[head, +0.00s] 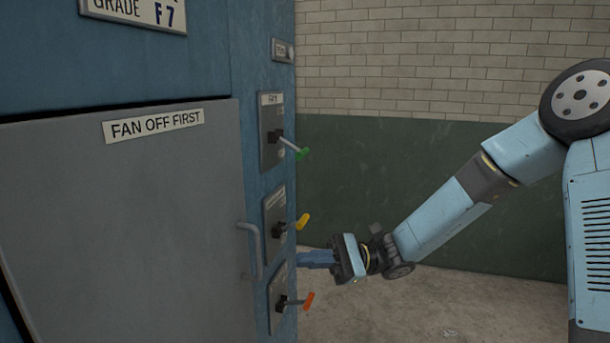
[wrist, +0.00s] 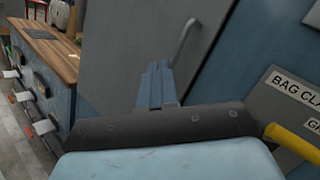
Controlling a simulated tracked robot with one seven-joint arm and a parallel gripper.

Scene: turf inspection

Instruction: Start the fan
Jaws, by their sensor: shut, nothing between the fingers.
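The fan switch is the top lever on the blue cabinet's side, with a green tip (head: 302,154), under a plate that seems to read FAN (head: 270,99). Its arm slants down and outward. Below it is a yellow-tipped lever (head: 303,220); in the wrist view the yellow handle (wrist: 292,142) is at the right edge beside a plate starting BAG CLA. An orange-tipped lever (head: 308,301) is lowest. My gripper (head: 303,258) is shut and empty, pointing at the cabinet between the yellow and orange levers. Its shut fingers (wrist: 158,82) point toward the door side. The green lever is out of the wrist view.
A grey door (head: 120,220) marked FAN OFF FIRST (head: 153,124) fills the cabinet front; its handle (head: 254,248) juts out near my fingertips in the picture. A wooden-topped bench (wrist: 45,55) with drawers stands left in the wrist view. The floor (head: 440,310) at right looks clear.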

